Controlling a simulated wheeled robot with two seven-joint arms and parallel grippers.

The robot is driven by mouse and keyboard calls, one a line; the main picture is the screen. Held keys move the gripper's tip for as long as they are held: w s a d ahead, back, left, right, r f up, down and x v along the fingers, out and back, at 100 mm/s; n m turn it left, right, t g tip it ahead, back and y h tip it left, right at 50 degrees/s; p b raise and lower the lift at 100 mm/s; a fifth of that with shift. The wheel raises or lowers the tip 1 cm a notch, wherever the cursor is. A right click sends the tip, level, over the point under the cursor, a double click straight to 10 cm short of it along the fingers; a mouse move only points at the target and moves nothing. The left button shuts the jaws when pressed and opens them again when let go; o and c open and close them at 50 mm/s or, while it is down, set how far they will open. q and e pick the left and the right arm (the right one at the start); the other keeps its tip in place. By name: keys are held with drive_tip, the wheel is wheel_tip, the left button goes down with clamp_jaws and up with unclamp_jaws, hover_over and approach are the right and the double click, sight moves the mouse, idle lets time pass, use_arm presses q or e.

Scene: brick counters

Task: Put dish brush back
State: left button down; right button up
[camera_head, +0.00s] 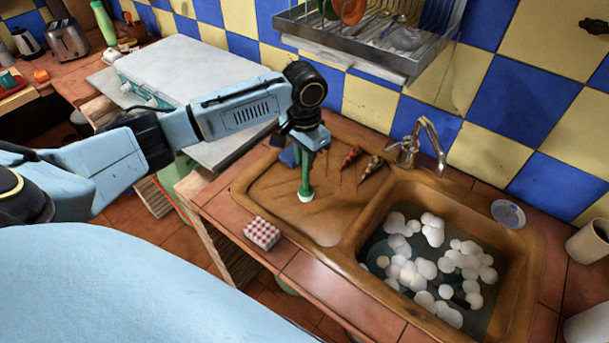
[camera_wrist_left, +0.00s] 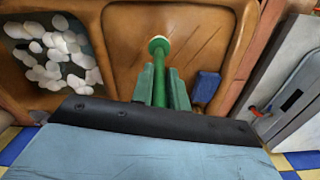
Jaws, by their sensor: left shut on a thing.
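The dish brush (camera_head: 305,180) is green with a pale round end pointing down. My left gripper (camera_head: 309,148) is shut on its handle and holds it roughly upright over the sink's drainboard (camera_head: 270,200). I cannot tell whether its lower end touches the board. In the left wrist view the brush (camera_wrist_left: 160,72) stands between the two green fingers of the left gripper (camera_wrist_left: 162,85), its round end toward the drainboard. My right gripper is not in view.
A blue sponge (camera_head: 289,157) lies beside the brush. Two reddish-brown pointed things (camera_head: 371,167) lie behind, near the faucet (camera_head: 407,149). The basin (camera_head: 510,285) holds water and suds. A checkered sponge (camera_head: 262,233) sits at the front edge. A metal dish rack (camera_head: 345,55) hangs above.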

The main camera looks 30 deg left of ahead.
use_arm(q)
hover_over(304, 189)
drive_tip(key=shift+w+a+f, duration=0.1)
drive_tip(key=shift+f, duration=1.1)
drive_tip(key=shift+w+f, duration=0.1)
drive_tip(key=shift+f, duration=1.15)
drive_tip(key=c, duration=1.4)
unclamp_jaws()
drive_tip(key=shift+o, duration=0.2)
wheel_tip(304, 189, up, 12)
drive_tip(key=shift+r, duration=0.15)
